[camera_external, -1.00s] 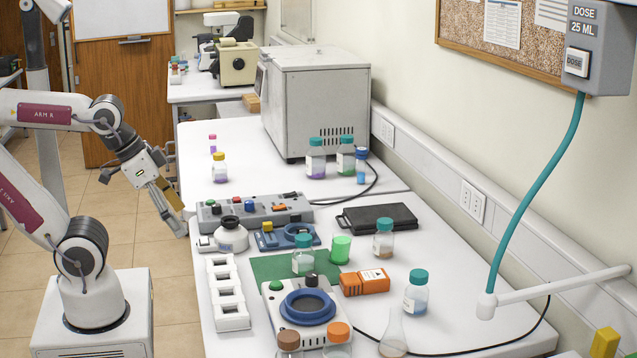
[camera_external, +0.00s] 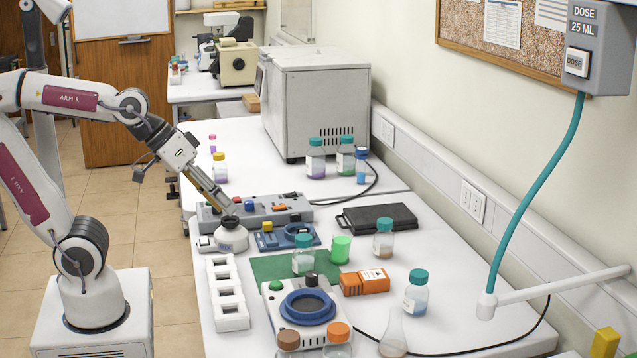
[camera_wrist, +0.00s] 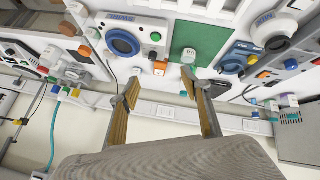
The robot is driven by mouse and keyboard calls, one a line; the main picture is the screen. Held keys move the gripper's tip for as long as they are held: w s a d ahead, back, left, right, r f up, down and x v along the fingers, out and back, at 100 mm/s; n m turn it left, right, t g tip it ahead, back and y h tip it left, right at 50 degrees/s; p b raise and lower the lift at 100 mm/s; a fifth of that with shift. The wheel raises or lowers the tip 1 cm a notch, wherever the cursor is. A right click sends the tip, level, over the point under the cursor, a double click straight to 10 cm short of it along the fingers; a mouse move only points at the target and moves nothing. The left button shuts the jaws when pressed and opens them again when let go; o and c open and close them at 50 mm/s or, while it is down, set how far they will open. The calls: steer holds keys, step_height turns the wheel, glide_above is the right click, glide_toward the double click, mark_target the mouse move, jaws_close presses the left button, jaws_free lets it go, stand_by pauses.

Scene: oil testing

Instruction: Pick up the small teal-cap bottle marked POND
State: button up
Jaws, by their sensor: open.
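Several teal-cap bottles show in the external view, and their labels are too small to read, so I cannot tell which is marked POND. One bottle (camera_external: 303,262) stands on the green mat. Another bottle (camera_external: 383,244) stands to its right, and a larger-looking one (camera_external: 416,297) stands nearer the front. Two more, one with purple contents (camera_external: 316,165) and one with green (camera_external: 345,163), stand by the grey oven. My gripper (camera_external: 222,203) is above the table's left side, close to a squat white black-capped jar (camera_external: 231,237). Its fingers are apart and empty in the wrist view (camera_wrist: 163,92).
A green cup (camera_external: 340,249) and an orange box (camera_external: 365,283) stand near the mat (camera_external: 268,266). A white rack (camera_external: 227,295), a blue-ringed device (camera_external: 307,305) and a grey control panel (camera_external: 255,213) crowd the left. A clear flask (camera_external: 393,335) stands in front.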

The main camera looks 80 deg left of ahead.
steer(key=w+d+r+n+t, duration=0.25)
steer(key=w+n, duration=0.25)
steer(key=w, duration=0.5)
steer(key=w+d+r+n+t, duration=0.15)
steer(key=w+r+n, duration=0.25)
steer(key=w, duration=0.5)
steer(key=n+y, duration=1.5)
steer(key=n, duration=1.8)
glide_above(384, 238)
step_height(384, 238, down, 14)
steer(key=shift+s+d+f+n+g+y, duration=0.15)
steer(key=shift+s+f+n+g+y, duration=0.25)
steer(key=shift+s+f+n+g, duration=0.15)
steer(key=shift+w+f, duration=0.1)
steer(key=shift+f, duration=1.1)
